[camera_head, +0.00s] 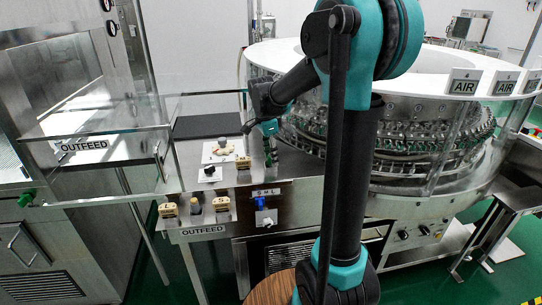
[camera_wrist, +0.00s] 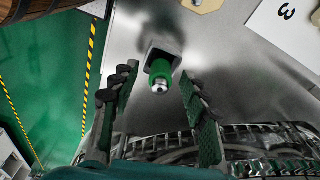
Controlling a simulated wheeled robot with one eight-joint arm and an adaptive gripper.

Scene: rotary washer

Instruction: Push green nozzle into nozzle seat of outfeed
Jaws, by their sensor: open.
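The green nozzle (camera_wrist: 160,72) stands at a dark square seat (camera_wrist: 150,60) on the metal deck, its silver tip facing the wrist camera. How deep it sits in the seat cannot be told. In the head view the green nozzle (camera_head: 268,158) is small, near the drum. My gripper (camera_wrist: 157,82) is open, with one finger on each side of the nozzle and visible gaps between. In the head view my gripper (camera_head: 259,128) is above the deck, close over the nozzle. An OUTFEED label (camera_head: 204,230) is on the deck's front edge.
The glass-walled rotary drum (camera_head: 400,140) stands close on the right. Beige blocks (camera_head: 221,204) and a round part on a white plate (camera_head: 222,149) occupy the deck. A clear panel (camera_head: 110,155) with another OUTFEED sign is at left. A numbered white card (camera_wrist: 287,28) lies near the nozzle.

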